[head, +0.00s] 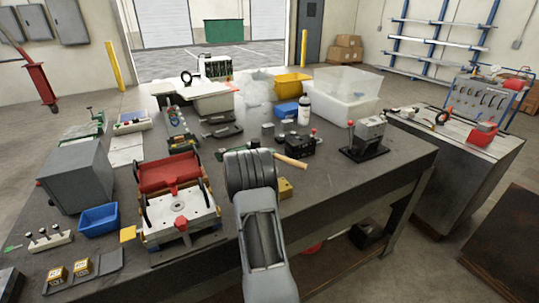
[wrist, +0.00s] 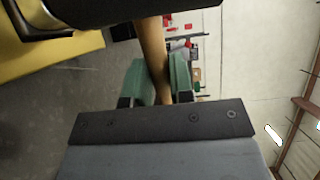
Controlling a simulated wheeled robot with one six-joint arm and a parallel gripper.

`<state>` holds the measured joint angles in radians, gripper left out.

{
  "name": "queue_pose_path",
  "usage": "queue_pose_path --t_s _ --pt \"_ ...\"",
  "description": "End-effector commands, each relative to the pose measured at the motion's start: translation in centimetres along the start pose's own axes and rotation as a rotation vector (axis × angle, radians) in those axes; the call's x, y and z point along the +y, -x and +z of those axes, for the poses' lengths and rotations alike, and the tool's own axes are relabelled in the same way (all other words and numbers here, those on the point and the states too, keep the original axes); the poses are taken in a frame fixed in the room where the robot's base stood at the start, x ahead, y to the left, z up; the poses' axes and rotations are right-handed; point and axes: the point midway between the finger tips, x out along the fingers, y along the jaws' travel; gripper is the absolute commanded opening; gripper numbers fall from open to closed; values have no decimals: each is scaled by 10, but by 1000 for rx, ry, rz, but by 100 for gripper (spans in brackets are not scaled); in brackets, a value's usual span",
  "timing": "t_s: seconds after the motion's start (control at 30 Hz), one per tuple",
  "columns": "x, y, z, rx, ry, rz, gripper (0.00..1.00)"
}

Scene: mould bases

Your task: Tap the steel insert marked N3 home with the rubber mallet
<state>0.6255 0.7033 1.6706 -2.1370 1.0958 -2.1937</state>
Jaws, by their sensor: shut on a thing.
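My gripper (wrist: 160,82) is shut on the wooden handle of the mallet (wrist: 151,45), which passes between its green fingertips in the wrist view. A black part at the top of that view looks like the mallet head. In the head view the handle (head: 291,160) sticks out to the right of my wrist, above the bench; my arm hides most of the grip and the head. A pale mould base (head: 155,229) with a round feature in its top face stands to the left of my arm, apart from the mallet. I cannot read an N3 mark or single out that insert.
A red-topped block (head: 168,172) stands behind the mould base. A blue bin (head: 99,220) and a grey cabinet (head: 75,180) are at left. A brass-coloured block (head: 286,188) lies right of my arm. A black device (head: 298,145) and a grey press (head: 368,138) stand farther right.

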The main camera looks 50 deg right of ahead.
Motion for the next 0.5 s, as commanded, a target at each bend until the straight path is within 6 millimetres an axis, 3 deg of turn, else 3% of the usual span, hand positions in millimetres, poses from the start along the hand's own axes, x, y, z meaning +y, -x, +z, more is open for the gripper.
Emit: queue_pose_path --t_s 0.2,0.5 --pt "-26 1 0 -2 9 9 0" --pt "-29 1 0 -1 4 3 0"
